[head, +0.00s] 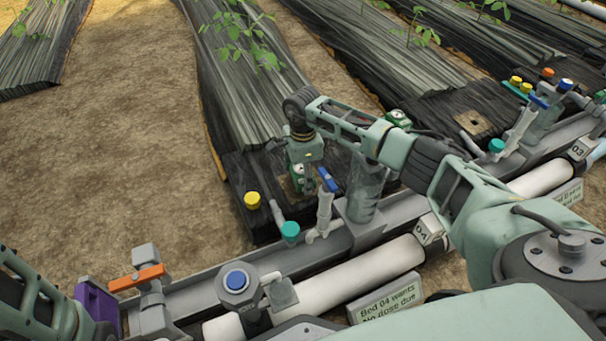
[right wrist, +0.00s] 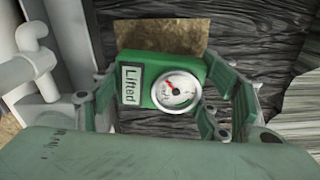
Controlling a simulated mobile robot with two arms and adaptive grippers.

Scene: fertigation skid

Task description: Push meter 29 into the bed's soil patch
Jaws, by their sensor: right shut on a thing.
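The green meter (head: 297,178) is between the fingers of my right gripper (head: 305,165). In the right wrist view the meter (right wrist: 178,82) shows a round white dial with a red needle and a label reading "Lifted"; no number 29 is legible. The right gripper (right wrist: 160,105) is shut on its sides. The brown soil patch (right wrist: 165,35) shows just behind the meter, set in the black bed cover; in the head view it (head: 286,186) is mostly hidden. I cannot tell whether the meter's lower end touches soil. Part of my left arm or gripper (head: 35,300) shows at lower left; its jaws are unclear.
White pipes and a grey trough run along the front, with sign 04 (head: 428,230) and a bed 04 board (head: 385,303). A teal-capped valve (head: 290,232), a yellow knob (head: 252,200) and a grey cylinder (head: 366,190) stand close by. Bare ground lies left.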

